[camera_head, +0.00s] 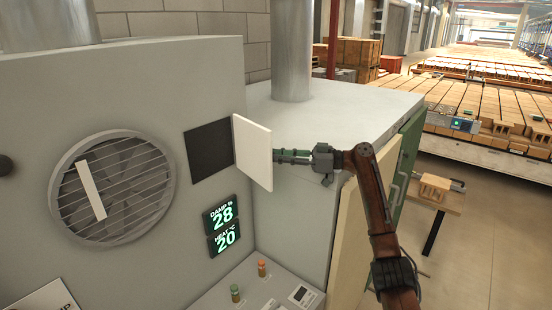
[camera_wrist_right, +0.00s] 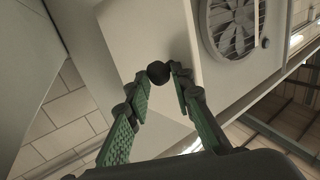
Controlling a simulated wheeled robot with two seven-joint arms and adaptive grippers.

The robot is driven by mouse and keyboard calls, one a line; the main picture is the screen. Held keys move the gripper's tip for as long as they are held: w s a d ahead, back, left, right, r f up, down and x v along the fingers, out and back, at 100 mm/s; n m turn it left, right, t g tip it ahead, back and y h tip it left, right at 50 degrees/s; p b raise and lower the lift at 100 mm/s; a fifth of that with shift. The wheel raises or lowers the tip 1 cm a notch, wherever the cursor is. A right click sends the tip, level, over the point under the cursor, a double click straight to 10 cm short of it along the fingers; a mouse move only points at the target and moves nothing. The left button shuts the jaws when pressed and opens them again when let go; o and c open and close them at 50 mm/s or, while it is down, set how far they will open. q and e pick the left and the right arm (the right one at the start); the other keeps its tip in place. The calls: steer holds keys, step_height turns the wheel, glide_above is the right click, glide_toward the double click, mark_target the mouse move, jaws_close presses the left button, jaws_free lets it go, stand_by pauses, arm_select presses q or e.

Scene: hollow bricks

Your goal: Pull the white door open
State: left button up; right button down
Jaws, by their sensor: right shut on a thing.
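The white door (camera_head: 253,152) is a small square panel on the front of the grey cabinet. It stands swung out from a dark square opening (camera_head: 209,150) at its left. My right gripper (camera_head: 279,157) is at the door's right face. In the right wrist view the green fingers of this gripper (camera_wrist_right: 160,88) are closed around a dark round knob (camera_wrist_right: 159,72) on the white door (camera_wrist_right: 150,40). My left gripper is in neither view.
A round fan grille (camera_head: 113,188) and a green-lit display (camera_head: 222,226) are on the cabinet front. Below is a ledge with small knobs (camera_head: 261,268). A grey metal box (camera_head: 330,110) with a pipe (camera_head: 291,50) stands at the right. A small table (camera_head: 440,197) stands beyond my arm.

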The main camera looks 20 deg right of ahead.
steer(key=shift+w+a+r, duration=0.15)
steer(key=shift+w+r, duration=0.05)
steer(key=shift+r, duration=0.05)
steer(key=c, duration=2.2)
jaws_free()
steer(key=o, duration=0.5)
steer(key=shift+w+a+f, duration=0.2)
steer(key=shift+w+a, duration=0.25)
steer(key=shift+a, duration=0.1)
steer(key=shift+d+r, duration=0.15)
steer(key=shift+r, duration=1.5)
steer(key=shift+d+r, duration=0.2)
steer(key=shift+r, duration=1.45)
steer(key=shift+d+r, duration=0.15)
steer(key=shift+r, duration=1.5)
steer(key=shift+s+r, duration=0.1)
